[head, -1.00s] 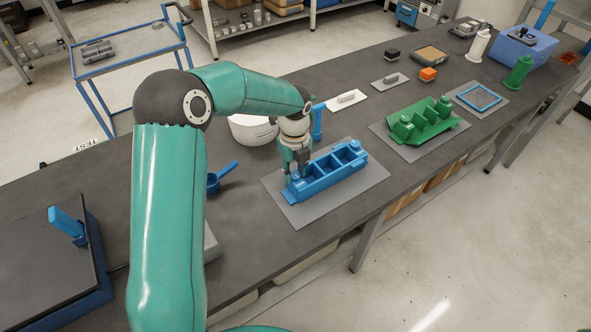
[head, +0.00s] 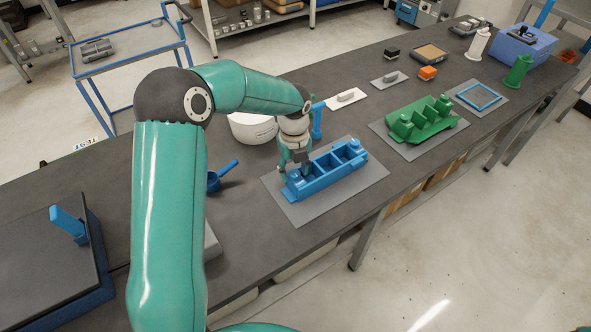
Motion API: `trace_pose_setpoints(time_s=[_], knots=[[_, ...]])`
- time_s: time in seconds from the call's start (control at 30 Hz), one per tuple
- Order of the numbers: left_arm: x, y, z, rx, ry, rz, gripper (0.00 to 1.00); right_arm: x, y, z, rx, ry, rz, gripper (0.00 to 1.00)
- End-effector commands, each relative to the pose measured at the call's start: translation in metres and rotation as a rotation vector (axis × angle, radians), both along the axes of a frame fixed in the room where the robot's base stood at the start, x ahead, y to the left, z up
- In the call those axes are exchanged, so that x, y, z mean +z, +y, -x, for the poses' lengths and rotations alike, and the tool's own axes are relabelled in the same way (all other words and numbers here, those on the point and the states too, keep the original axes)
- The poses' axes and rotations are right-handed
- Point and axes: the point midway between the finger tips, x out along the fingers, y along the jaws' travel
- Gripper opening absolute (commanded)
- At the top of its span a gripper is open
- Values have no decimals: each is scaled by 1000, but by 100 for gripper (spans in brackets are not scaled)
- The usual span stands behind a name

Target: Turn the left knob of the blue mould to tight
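The blue mould (head: 331,178) lies on a grey mat (head: 372,190) in the middle of the bench, a long open tray with inner dividers. Its right knob (head: 354,146) stands clear at the far end. My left gripper (head: 295,172) points down at the near left end of the mould, at the left knob. Its fingers appear to sit on either side of that knob and mostly hide it. I cannot tell whether they touch it, nor how the knob is turned. My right gripper is not in view.
A white round tub (head: 252,128) and a blue upright handle (head: 317,122) stand close behind the gripper. A blue scoop (head: 222,176) lies to the left. The green mould (head: 423,122) is on its own mat to the right. The bench in front of the blue mould is clear.

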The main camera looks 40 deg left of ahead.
Motion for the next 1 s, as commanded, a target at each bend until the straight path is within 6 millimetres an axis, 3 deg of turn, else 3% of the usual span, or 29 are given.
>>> trace_pose_setpoints(time_s=[0.3, 0.47, 1.0], knots=[[1, 0, -1, 2, -2, 0, 57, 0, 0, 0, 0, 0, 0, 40], [12, 0, -1, 2, -5, 0, 57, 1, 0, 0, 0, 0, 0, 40], [106, 0, -1, 0, -4, -1, 57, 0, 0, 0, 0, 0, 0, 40]])
